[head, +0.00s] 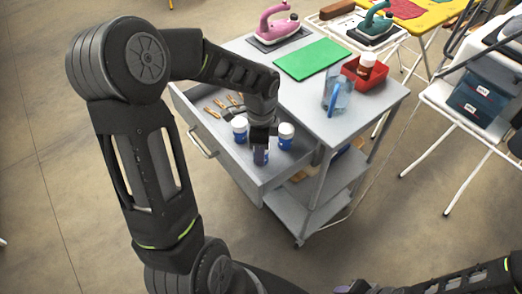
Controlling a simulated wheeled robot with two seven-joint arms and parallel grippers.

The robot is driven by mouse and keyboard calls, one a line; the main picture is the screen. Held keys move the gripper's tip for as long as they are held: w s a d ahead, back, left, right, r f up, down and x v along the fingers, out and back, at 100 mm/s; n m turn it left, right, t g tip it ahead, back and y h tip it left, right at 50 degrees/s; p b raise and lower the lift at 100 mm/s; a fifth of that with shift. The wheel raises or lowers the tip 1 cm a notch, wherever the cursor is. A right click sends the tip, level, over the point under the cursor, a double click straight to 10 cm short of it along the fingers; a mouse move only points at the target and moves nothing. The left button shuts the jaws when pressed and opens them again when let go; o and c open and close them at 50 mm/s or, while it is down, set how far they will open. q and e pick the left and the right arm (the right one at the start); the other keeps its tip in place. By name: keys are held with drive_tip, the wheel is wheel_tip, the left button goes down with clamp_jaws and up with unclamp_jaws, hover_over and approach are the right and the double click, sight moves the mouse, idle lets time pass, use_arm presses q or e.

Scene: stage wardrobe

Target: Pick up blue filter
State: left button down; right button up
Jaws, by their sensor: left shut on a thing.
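My left gripper (261,142) reaches down into the open drawer (222,136) of a grey cart. It is shut on a small dark blue, purplish cylinder (261,156), which appears to be the blue filter. Its upper part is hidden by the jaws. I cannot tell whether its bottom touches the drawer floor. A blue jar with a white cap (239,130) stands to its left, and a similar jar (286,136) stands to its right. Part of my right arm shows along the bottom right, but its jaws do not show.
Several orange-brown tools (213,112) lie in the drawer's left part. The cart top (311,108) holds a green mat (310,60), a pink iron (278,24), a clear jug with a blue handle (337,95) and a red bin (362,76). Open floor lies left of the cart.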

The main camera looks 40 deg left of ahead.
use_arm(q)
drive_tip(key=shift+r, duration=0.15)
wheel_tip(320, 180, up, 10)
drive_tip(key=shift+f+p, duration=0.1)
drive_tip(key=shift+p, duration=0.45)
